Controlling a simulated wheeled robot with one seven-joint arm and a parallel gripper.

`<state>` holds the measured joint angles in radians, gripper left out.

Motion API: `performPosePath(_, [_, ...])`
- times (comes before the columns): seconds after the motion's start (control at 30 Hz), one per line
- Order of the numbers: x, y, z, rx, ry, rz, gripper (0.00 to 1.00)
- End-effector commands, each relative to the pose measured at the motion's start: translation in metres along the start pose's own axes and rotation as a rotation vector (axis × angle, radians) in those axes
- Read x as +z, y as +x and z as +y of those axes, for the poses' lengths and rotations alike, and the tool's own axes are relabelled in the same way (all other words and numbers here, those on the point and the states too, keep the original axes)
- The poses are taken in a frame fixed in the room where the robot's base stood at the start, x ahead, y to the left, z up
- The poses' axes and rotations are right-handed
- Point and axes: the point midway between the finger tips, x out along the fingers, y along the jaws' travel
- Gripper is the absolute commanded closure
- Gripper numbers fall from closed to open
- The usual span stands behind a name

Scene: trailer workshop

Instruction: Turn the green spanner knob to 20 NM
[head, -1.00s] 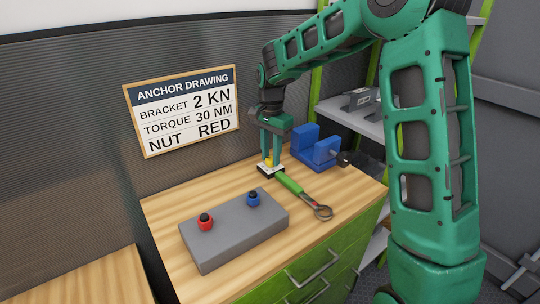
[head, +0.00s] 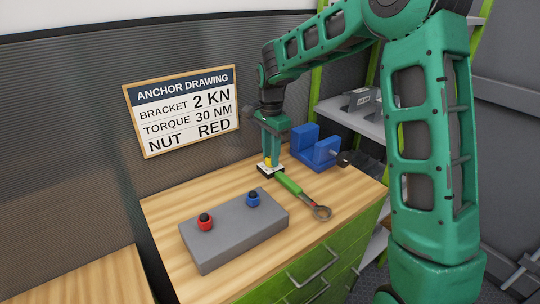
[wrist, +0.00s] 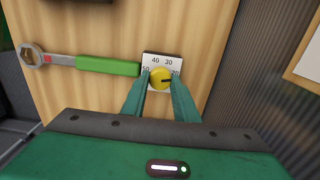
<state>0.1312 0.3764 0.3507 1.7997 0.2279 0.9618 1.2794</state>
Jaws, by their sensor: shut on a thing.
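The green spanner (head: 288,184) lies on the wooden bench top, its ring end toward the front right. It also shows in the wrist view (wrist: 108,66). At its handle end is a white dial plate (wrist: 149,59) with 50, 40, 30 and 20 printed on it. A yellow knob (wrist: 160,76) sits on the plate. Its dark pointer line points right, close to the 20, which a finger partly covers. My gripper (wrist: 160,80) is shut on the knob, one finger on each side. It also shows from above in the head view (head: 271,161).
A grey block (head: 236,232) with a red nut (head: 205,222) and a blue nut (head: 253,198) stands in front. A blue vise (head: 318,150) is behind the spanner. A wall sign (head: 184,110) reads bracket 2 KN, torque 30 NM, nut red.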

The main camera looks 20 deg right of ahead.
Motion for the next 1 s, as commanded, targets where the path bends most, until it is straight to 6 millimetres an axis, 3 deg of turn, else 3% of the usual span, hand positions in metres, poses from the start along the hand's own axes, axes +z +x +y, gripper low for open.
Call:
performPosePath(0.03, [0.000, 0.000, 0.000, -0.001, -0.001, 0.000, 0.68])
performPosePath(0.1, [0.000, 0.000, 0.000, -0.001, -0.001, 0.000, 0.54])
performPosePath(0.47, [0.000, -0.004, -0.001, -0.001, -0.001, 0.000, 0.54])
performPosePath(1.0, [0.000, -0.090, -0.002, -0.003, -0.002, 0.001, 0.54])
